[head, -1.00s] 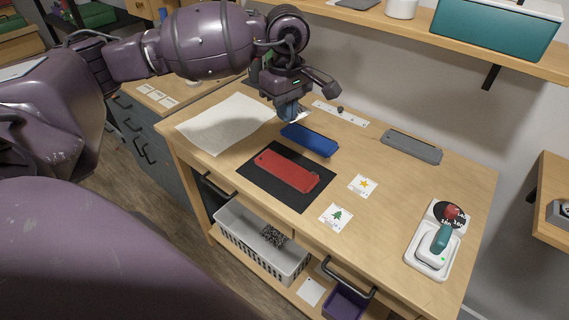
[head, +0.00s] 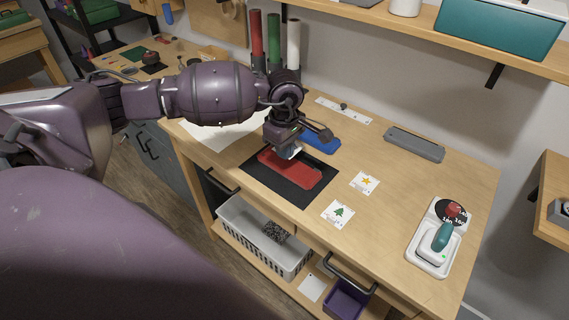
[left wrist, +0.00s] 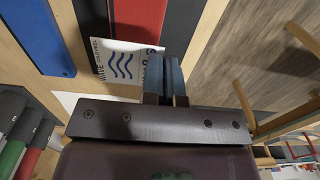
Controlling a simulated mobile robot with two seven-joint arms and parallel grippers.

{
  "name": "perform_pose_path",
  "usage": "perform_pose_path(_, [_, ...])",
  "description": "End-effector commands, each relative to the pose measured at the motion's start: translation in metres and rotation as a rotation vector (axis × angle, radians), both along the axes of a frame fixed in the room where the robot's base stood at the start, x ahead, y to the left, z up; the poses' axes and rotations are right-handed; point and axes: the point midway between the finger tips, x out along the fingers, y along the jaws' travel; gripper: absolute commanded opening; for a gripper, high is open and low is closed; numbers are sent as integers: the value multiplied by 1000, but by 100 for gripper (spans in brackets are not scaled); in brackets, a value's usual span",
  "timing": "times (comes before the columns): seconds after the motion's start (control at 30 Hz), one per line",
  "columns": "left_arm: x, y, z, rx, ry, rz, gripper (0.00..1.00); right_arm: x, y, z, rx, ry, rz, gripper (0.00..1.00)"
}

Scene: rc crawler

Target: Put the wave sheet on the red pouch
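The red pouch (head: 302,170) lies flat on a black mat on the desk. My left gripper (head: 286,153) is over the pouch's far left end in the head view. In the left wrist view, the wave sheet (left wrist: 122,66) is a small white card with blue wavy lines and some lettering. The fingers (left wrist: 166,76) look shut on one edge of it. The card overlaps the near end of the red pouch (left wrist: 140,18) in that view; whether it touches the pouch I cannot tell. In the head view the gripper mostly hides the card. My right gripper is not in view.
A blue pouch (head: 323,143) lies just behind the red one, partly behind the gripper. The black mat (head: 304,195) surrounds the red pouch. A star card (head: 364,183) and a tree card (head: 337,214) lie to the right. A grey case (head: 413,145) lies at the back.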

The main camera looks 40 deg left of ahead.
Motion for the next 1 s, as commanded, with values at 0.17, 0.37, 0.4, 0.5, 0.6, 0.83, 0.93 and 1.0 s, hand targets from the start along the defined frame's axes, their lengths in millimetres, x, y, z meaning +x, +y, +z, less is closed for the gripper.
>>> perform_pose_path(0.17, [0,0,-13,-1,0,0,0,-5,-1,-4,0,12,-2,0])
perform_pose_path(0.37, [0,0,-29,-1,2,0,0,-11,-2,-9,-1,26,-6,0])
perform_pose_path(0.4, [0,0,-35,-2,2,1,0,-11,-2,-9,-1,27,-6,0])
perform_pose_path(0.5, [0,0,-49,-1,2,1,0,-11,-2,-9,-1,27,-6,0])
perform_pose_path(0.6, [0,0,-55,-1,0,0,0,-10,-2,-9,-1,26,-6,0])
perform_pose_path(0.83, [0,0,-55,0,-1,-1,0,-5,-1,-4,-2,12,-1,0])
perform_pose_path(0.93, [0,0,-58,0,0,-1,0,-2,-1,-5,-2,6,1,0])
perform_pose_path(1.0, [0,0,-59,0,0,0,3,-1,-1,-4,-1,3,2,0])
